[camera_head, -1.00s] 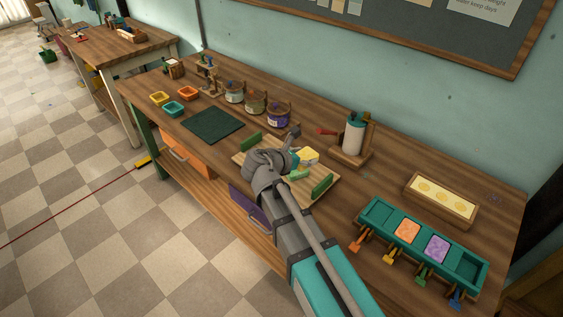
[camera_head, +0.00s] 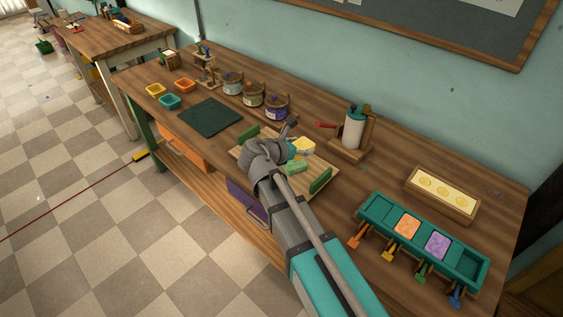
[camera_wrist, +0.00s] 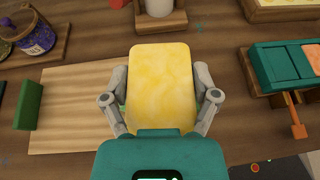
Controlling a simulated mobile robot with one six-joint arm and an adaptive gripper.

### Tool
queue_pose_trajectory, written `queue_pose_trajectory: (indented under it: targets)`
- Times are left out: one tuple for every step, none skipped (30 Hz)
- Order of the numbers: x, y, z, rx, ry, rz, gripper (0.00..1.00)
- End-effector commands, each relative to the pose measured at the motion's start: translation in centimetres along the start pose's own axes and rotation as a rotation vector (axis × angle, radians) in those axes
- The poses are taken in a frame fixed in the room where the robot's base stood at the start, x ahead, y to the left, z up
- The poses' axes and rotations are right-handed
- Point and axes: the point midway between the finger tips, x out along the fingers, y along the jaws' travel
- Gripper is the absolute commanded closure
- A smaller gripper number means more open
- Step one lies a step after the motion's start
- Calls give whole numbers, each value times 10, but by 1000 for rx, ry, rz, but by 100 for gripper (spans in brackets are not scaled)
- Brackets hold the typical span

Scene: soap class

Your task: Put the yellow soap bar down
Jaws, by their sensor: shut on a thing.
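The yellow soap bar (camera_wrist: 160,85) is between the two grey fingers of my gripper (camera_wrist: 160,98) in the wrist view. My gripper is shut on its sides. In the head view the soap bar (camera_head: 304,146) shows at the end of my gripper (camera_head: 292,148), over the light wooden board (camera_head: 324,166). The same board (camera_wrist: 72,110) lies below and left of the bar in the wrist view. Whether the bar touches the board is hard to tell.
A teal tray (camera_head: 375,208) with orange and purple bars stands at the right. A wooden tray (camera_head: 474,209) with yellow rounds is behind it. A dark green mat (camera_head: 210,117) lies left.

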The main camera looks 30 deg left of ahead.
Motion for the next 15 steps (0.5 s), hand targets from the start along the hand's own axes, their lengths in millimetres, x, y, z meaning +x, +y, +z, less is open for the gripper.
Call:
queue_pose_trajectory:
  targets:
    - [1,8,-5,-4,0,10,74]
    - [2,12,-7,-6,0,16,74]
    - [2,17,-10,-10,0,24,74]
    - [2,21,-12,-12,0,30,74]
    - [2,25,-14,-15,0,36,74]
    - [1,30,-16,-19,0,44,74]
    - [1,33,-18,-21,0,50,74]
    - [1,36,-19,-24,0,56,74]
    - [0,40,-21,-26,0,63,74]
    - [0,43,-22,-28,0,67,74]
    - [0,45,-23,-30,0,71,74]
    - [-1,47,-24,-31,0,75,74]
    - [-1,49,-25,-32,0,78,74]
    - [-1,50,-25,-33,0,80,74]
    - [-2,50,-25,-34,0,81,74]
